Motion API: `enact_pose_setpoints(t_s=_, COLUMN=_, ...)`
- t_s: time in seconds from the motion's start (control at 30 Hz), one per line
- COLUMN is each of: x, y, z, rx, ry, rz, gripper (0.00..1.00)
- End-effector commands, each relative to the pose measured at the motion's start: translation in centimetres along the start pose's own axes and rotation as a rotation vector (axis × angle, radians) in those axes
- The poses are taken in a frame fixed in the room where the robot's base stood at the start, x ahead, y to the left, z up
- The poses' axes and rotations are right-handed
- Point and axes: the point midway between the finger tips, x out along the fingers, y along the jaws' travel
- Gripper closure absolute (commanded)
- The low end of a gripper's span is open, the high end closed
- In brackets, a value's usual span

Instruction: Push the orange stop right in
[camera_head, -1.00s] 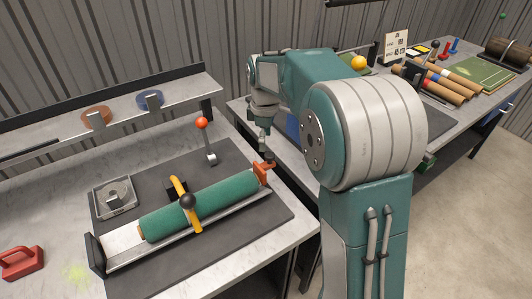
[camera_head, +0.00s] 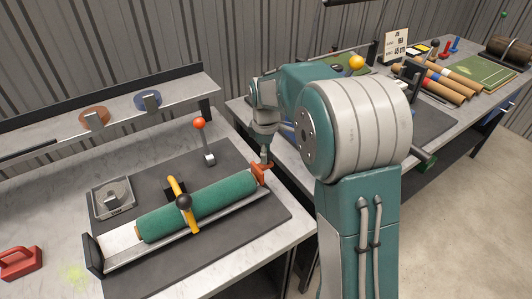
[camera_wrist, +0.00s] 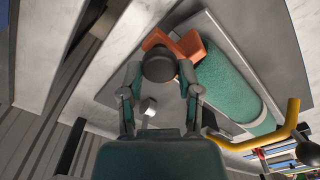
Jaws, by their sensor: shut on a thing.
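The orange stop (camera_head: 260,174) stands at the right end of the metal trough (camera_head: 122,241), close against the end of the green turf roll (camera_head: 210,205). In the wrist view the stop (camera_wrist: 188,45) shows as orange plates beside the roll (camera_wrist: 235,85). My gripper (camera_head: 267,160) is over the stop. In the wrist view my gripper (camera_wrist: 162,68) has its fingers on either side of a dark round knob (camera_wrist: 160,65) at the stop, and is shut on it. Any gap between stop and roll is hard to judge.
A yellow clamp arm (camera_head: 177,190) with a black ball crosses the roll. A lever with an orange ball (camera_head: 200,123) stands behind it. A square metal device (camera_head: 111,198) and a red-handled block (camera_head: 20,262) lie left. A second bench (camera_head: 440,115) is at right.

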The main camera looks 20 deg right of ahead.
Motion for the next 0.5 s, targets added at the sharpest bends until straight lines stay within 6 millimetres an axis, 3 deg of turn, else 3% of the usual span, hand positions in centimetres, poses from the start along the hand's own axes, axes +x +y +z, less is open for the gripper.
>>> enact_pose_setpoints(t_s=0.13, x=0.2, y=-0.5, z=-0.1, rx=0.0, ry=-0.012, rz=-0.005, gripper=1.0)
enact_pose_setpoints(t_s=0.5, x=0.3, y=-6.3, z=-5.7, rx=-0.002, ry=-0.016, rz=-0.009, gripper=1.0)
